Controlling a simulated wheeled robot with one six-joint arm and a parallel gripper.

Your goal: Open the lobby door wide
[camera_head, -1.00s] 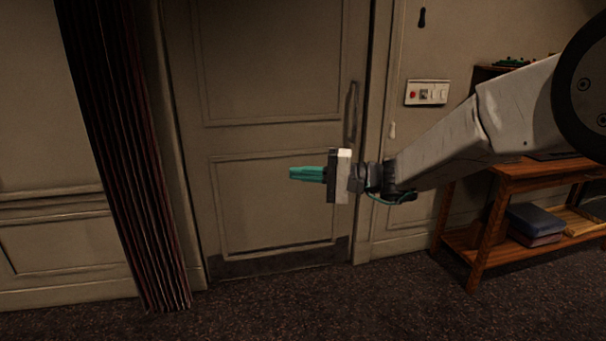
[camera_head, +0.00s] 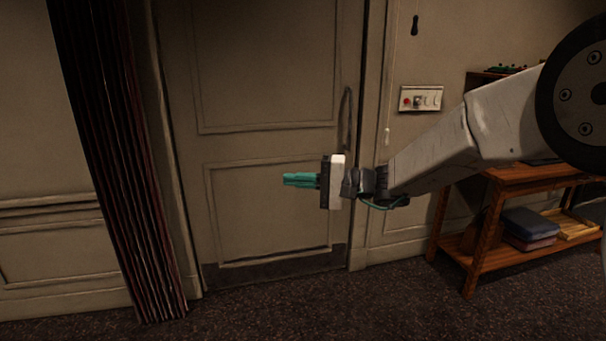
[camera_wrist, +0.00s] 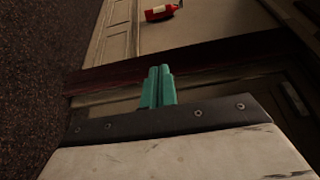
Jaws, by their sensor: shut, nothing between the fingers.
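The lobby door (camera_head: 265,150) is a pale panelled door with a dark kick plate at its foot, and it stands shut in its frame in the head view. Its long upright handle (camera_head: 345,118) is near the right edge of the door. My gripper (camera_head: 286,180) is in front of the door, below and left of the handle and apart from it, with its teal fingers together and pointing left. The wrist view shows the shut teal fingers (camera_wrist: 157,88) with nothing between them. A dark upright shape at the right of the wrist view may be the handle.
A dark red curtain (camera_head: 125,190) hangs left of the door. A switch panel (camera_head: 421,99) is on the wall to the right. A wooden shelf table (camera_head: 480,225) with folded cloths stands at the right. A red fire extinguisher (camera_wrist: 162,11) shows in the wrist view. The carpet before the door is clear.

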